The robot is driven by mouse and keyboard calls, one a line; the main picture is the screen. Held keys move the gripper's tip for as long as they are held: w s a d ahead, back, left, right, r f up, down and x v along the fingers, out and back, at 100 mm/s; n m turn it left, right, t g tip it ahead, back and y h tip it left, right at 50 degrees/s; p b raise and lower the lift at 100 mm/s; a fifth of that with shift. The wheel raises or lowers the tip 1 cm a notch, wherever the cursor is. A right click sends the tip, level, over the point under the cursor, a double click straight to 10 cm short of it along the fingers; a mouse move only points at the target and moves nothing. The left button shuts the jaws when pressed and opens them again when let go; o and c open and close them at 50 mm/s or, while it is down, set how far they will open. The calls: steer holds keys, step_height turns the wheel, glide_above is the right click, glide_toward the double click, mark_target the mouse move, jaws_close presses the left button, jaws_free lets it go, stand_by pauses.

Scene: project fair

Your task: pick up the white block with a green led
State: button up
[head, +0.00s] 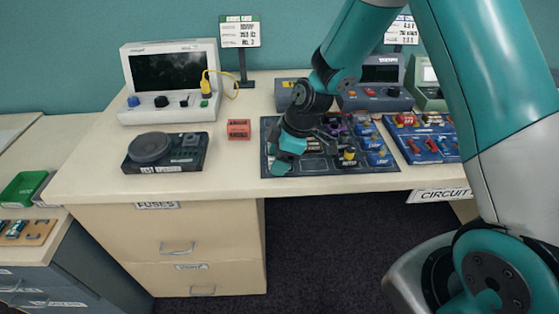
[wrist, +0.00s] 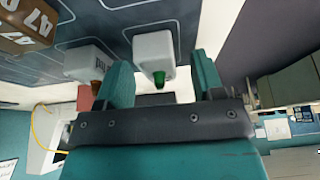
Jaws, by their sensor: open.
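The white block with a green LED (wrist: 153,50) stands on the dark mat in the wrist view, its green LED (wrist: 158,80) pointing toward my gripper. My gripper (wrist: 163,72) is open, its two teal fingers on either side of the block in the picture. The block appears nearer the left finger, and I cannot tell whether they touch. In the head view my gripper (head: 287,155) is low over the left part of the dark circuit mat (head: 320,172), and I cannot make out the block there.
A second white block (wrist: 88,62) with lettering stands close by on the left in the wrist view, near a brown block (wrist: 28,25). Other coloured blocks lie on the mat. A red block (head: 239,129), a black device (head: 166,152) and an oscilloscope (head: 172,80) stand left of it.

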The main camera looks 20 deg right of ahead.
steer(key=c, duration=1)
steer(key=shift+r, duration=0.1)
